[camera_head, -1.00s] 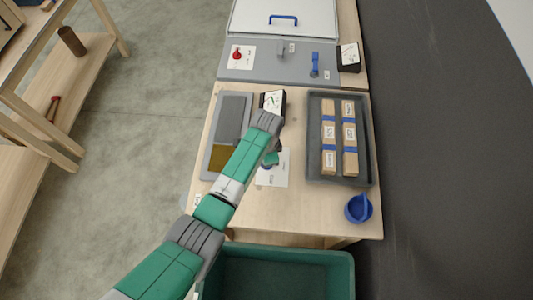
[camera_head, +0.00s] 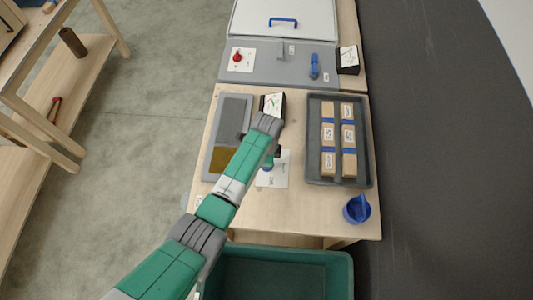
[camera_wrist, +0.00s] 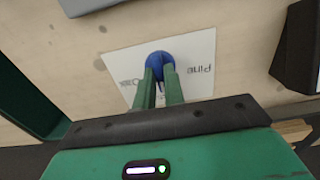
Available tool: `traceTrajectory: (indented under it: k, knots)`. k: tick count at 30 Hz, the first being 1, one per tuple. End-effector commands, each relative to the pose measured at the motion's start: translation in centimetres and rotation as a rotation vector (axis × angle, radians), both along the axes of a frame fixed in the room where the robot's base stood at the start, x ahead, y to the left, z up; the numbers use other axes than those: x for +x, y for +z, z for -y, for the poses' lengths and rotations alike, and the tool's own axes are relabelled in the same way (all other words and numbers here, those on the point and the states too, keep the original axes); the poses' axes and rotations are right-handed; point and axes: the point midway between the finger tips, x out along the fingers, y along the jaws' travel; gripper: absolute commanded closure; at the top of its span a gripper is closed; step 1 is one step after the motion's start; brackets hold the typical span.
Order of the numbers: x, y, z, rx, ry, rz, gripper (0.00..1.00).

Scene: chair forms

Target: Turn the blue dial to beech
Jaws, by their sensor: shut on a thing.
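The blue dial (camera_wrist: 159,60) sits on a white card (camera_wrist: 118,62) on the wooden table. In the wrist view the card reads "Pine", upside down, to the right of the dial; a partly covered word on the left looks like "Oak". I see no beech label; the card's near part is hidden by my gripper. My gripper (camera_wrist: 159,76) is shut on the dial, one green finger on each side. In the head view my gripper (camera_head: 268,164) reaches the card (camera_head: 274,173), and my arm hides most of the dial.
A grey tray (camera_head: 314,172) of labelled wooden blocks lies to the right, with a blue cup (camera_head: 357,209) below it. A grey two-part panel (camera_head: 211,160) lies left. A dark block with a sloped label (camera_head: 272,103) stands behind. A green bin (camera_head: 345,270) is in front.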

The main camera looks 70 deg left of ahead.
Motion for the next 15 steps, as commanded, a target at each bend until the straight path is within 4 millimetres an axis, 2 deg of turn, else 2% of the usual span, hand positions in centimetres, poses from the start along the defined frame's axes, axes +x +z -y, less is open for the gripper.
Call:
traceTrajectory:
  k: [6,7,9,15]
  knots:
    - [0.05,0.07,0.00,0.000,0.000,0.001,1.00]
    - [0.06,0.07,0.00,0.000,0.000,0.001,0.83]
    - [0.06,0.07,0.00,0.000,0.000,0.001,0.70]
    - [0.03,0.04,-0.01,0.000,0.001,0.000,0.67]
